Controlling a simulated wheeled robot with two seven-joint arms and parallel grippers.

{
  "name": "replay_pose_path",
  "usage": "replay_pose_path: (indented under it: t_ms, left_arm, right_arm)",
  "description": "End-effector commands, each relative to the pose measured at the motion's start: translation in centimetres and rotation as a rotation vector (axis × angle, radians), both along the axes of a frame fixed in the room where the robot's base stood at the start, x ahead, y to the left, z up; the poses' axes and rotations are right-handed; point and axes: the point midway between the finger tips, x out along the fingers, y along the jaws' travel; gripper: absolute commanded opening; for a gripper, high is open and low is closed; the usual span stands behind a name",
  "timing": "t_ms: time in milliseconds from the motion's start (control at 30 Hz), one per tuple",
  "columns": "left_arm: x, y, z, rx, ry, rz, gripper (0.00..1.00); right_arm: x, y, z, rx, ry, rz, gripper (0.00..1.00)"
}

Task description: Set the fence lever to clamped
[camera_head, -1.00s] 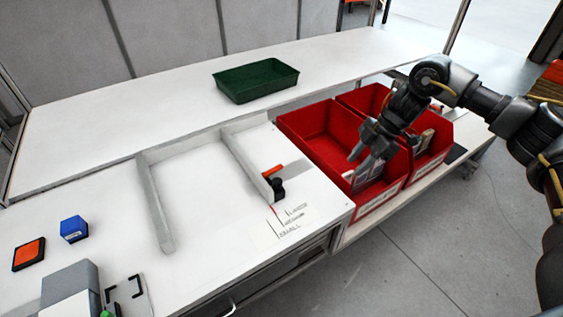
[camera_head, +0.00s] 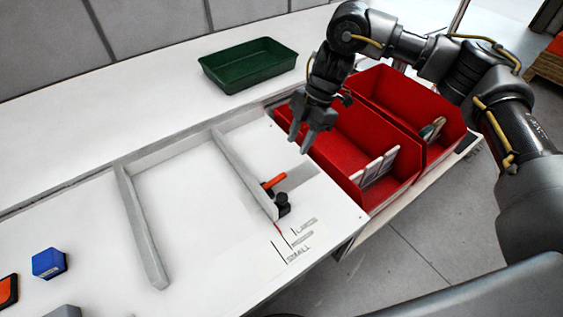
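The fence lever (camera_head: 273,181) has an orange handle on a black base with a black knob (camera_head: 283,204) beside it. It sits at the right fence rail (camera_head: 244,172) on the white table. My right gripper (camera_head: 304,145) is in the air above and to the upper right of the lever, apart from it. Its two fingers point down with a gap between them, and nothing shows between them. My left gripper is not in view.
Two red bins (camera_head: 352,130) stand right of the table, with cards in them. A green tray (camera_head: 248,66) sits at the back. A left fence rail (camera_head: 140,228), a blue block (camera_head: 49,263) and printed size labels (camera_head: 296,242) are on the table. The space between the rails is clear.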

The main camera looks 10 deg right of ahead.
Motion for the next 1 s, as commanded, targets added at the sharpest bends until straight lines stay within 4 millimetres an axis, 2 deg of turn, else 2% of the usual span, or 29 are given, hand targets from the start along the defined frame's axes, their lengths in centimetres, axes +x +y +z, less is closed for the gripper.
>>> replay_pose_path:
  t_ms: [100,233,400,600,800,1000]
  left_arm:
    - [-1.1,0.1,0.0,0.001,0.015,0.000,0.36]
    - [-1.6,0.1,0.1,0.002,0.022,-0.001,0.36]
    - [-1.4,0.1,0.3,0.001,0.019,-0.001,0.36]
    - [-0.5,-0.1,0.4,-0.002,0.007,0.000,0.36]
    - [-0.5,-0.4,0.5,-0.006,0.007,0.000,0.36]
    - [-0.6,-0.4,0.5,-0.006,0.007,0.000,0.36]
  right_arm:
    - [0.0,0.8,-0.7,0.000,0.003,0.010,0.36]
    - [-0.4,1.7,-2.6,0.001,0.005,0.015,0.36]
    - [-0.9,2.8,-5.6,0.002,0.005,0.011,0.36]
    - [-1.3,3.8,-8.4,0.001,0.003,0.008,0.36]
    - [-1.5,4.2,-9.8,0.001,0.000,0.009,0.36]
    - [-1.5,4.3,-10.0,0.001,-0.001,0.008,0.36]
